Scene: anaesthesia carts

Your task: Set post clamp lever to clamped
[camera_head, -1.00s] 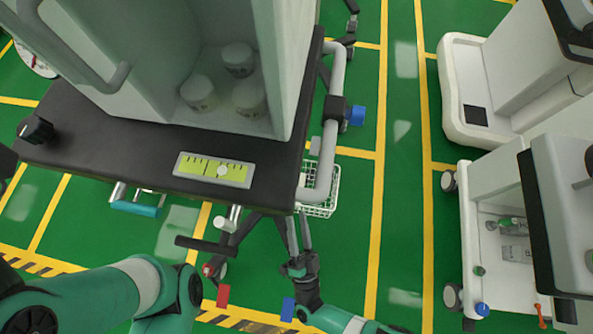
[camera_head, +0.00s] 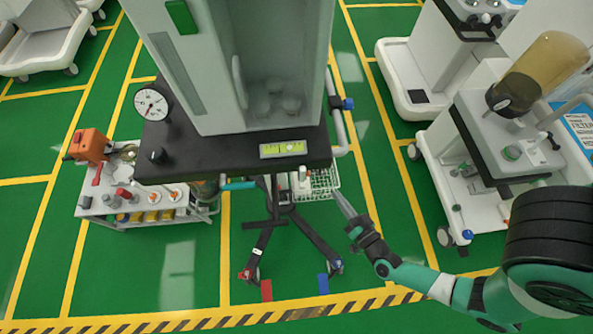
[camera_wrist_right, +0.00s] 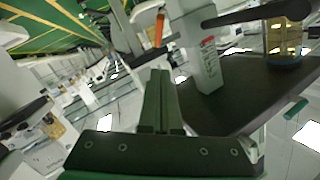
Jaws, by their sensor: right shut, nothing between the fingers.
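A black clamp with a blue knob (camera_head: 348,103) sits on the grey side pipe (camera_head: 341,135) at the cart's right; I cannot tell whether it is the post clamp or how its lever is set. A teal handle (camera_head: 238,185) sticks out below the front edge of the cart's black shelf (camera_head: 215,160). My right gripper (camera_head: 338,195) is shut and empty, pointing up-left beside the wire basket, below the side pipe. Its closed fingers (camera_wrist_right: 160,75) show in the right wrist view, apart from the grey post with a red label (camera_wrist_right: 208,60). My left gripper is out of view.
A wire basket (camera_head: 325,185) hangs at the cart's right, close to my right gripper. A supply trolley (camera_head: 135,222) stands at left.

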